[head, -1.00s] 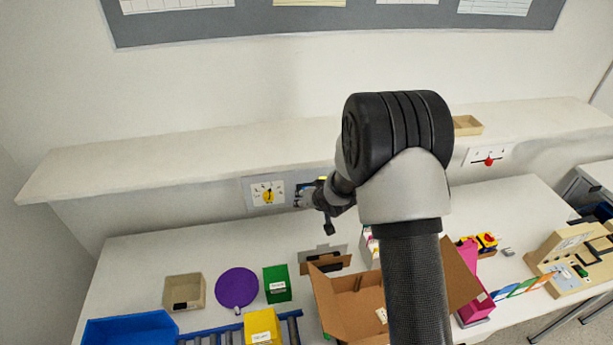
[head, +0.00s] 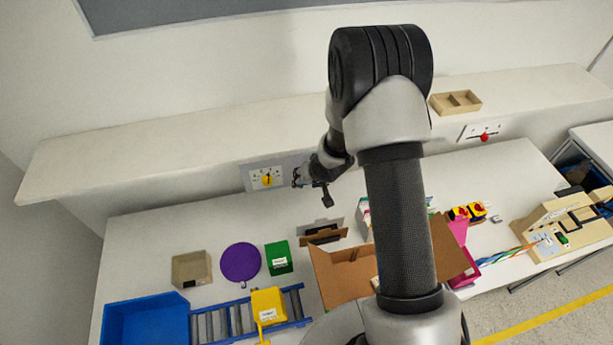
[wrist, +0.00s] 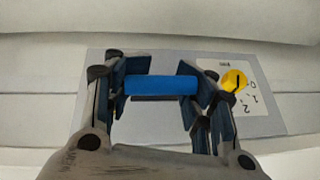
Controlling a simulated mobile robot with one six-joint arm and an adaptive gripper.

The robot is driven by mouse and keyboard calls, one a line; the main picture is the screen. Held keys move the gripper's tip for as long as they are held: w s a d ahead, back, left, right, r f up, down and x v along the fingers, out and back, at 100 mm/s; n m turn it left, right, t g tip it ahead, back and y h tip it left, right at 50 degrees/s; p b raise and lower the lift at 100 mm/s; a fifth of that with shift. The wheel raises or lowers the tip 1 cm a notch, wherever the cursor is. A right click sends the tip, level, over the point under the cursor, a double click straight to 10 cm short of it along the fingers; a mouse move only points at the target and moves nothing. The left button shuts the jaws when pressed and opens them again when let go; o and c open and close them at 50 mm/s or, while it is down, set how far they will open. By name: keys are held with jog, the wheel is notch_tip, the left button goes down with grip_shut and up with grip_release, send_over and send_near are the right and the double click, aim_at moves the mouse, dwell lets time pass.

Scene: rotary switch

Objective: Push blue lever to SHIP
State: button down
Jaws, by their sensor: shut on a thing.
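The blue lever (wrist: 160,85) is a short horizontal bar in the wrist view, on a grey wall panel (wrist: 152,59). My gripper (wrist: 158,87) is shut on it, with one finger at each end of the bar. In the head view my gripper (head: 300,178) is at the right part of the panel and hides the lever there. The SHIP mark and the lever's setting cannot be made out. A yellow rotary knob (head: 267,180) on a white numbered plate is beside the lever; it also shows in the wrist view (wrist: 234,81).
A long shelf (head: 170,141) runs above the panel. Below are an open cardboard box (head: 335,283), a blue bin (head: 143,322), a purple disc (head: 240,262) and a green box (head: 279,258). A red-knobbed switch (head: 484,137) is on the wall at right.

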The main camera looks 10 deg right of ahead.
jog(key=shift+s+d, duration=0.1)
jog(key=shift+d, duration=0.1)
jog(key=c, duration=1.2)
grip_release()
jog(key=shift+c, duration=0.2)
jog(key=shift+o, duration=1.3)
jog(key=shift+d, duration=0.2)
jog(key=shift+o, duration=0.8)
jog(key=shift+a, duration=0.1)
jog(key=v, duration=1.2)
